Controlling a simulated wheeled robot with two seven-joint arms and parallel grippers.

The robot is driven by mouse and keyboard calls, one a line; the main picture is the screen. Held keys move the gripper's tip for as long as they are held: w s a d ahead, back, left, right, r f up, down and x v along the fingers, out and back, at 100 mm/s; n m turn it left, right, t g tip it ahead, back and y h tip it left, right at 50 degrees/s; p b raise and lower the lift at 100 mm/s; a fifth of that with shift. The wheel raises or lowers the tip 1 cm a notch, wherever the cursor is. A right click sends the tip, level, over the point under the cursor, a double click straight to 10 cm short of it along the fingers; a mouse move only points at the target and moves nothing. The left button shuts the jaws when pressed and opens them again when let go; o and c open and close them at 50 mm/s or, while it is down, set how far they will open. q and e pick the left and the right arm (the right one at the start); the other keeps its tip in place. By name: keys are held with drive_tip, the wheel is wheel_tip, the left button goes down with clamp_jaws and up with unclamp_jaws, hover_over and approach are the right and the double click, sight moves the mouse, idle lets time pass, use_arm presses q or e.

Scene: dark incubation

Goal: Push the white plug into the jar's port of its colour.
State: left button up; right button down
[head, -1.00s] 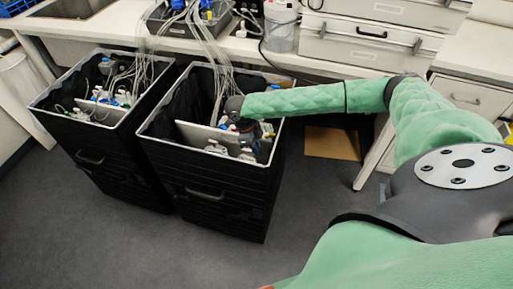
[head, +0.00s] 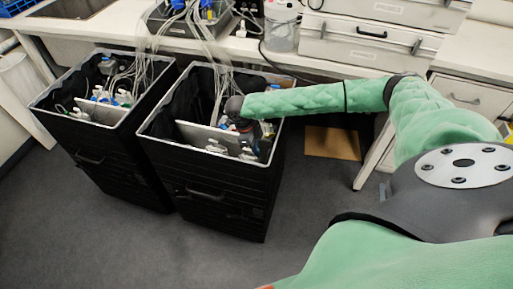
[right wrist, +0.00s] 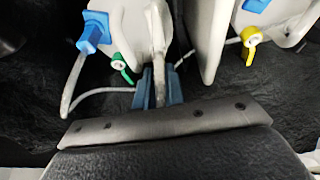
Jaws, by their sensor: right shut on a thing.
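My right gripper (head: 240,126) reaches down into the right black bin, and its fingertips are hard to see in the head view. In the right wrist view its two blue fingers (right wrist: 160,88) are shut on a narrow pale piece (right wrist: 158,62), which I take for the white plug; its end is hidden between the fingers. A white jar (right wrist: 130,22) stands just beyond, with a blue fitting (right wrist: 95,32) on a tube and a green-ringed port (right wrist: 119,62). A yellow-ringed port (right wrist: 251,37) is on the right. No white port can be made out. My left gripper is out of view.
The right bin (head: 205,190) has high walls close around my gripper, and a pale panel (head: 200,135) stands inside it. A second bin (head: 110,165) with jars stands to the left. Thin tubes (head: 212,50) hang from the bench into the bins.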

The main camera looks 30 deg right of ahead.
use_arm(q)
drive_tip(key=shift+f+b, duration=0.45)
use_arm(e)
drive_tip(key=shift+f, duration=0.75)
drive_tip(key=c, duration=1.4)
unclamp_jaws()
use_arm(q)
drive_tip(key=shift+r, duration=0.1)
use_arm(e)
drive_tip(key=shift+w+a+r, duration=0.15)
drive_tip(key=shift+a+r, duration=0.05)
drive_tip(key=shift+r, duration=0.1)
drive_tip(key=b+v, duration=0.1)
drive_tip(key=v, duration=0.4)
drive_tip(key=shift+w+r, duration=0.1)
drive_tip(key=shift+r, duration=0.3)
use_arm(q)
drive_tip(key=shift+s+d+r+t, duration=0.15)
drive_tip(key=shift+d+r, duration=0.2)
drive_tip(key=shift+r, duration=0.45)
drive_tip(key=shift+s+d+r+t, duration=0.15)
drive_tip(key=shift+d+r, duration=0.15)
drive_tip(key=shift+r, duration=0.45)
use_arm(e)
drive_tip(key=shift+w+r, duration=0.2)
drive_tip(key=shift+r, duration=0.4)
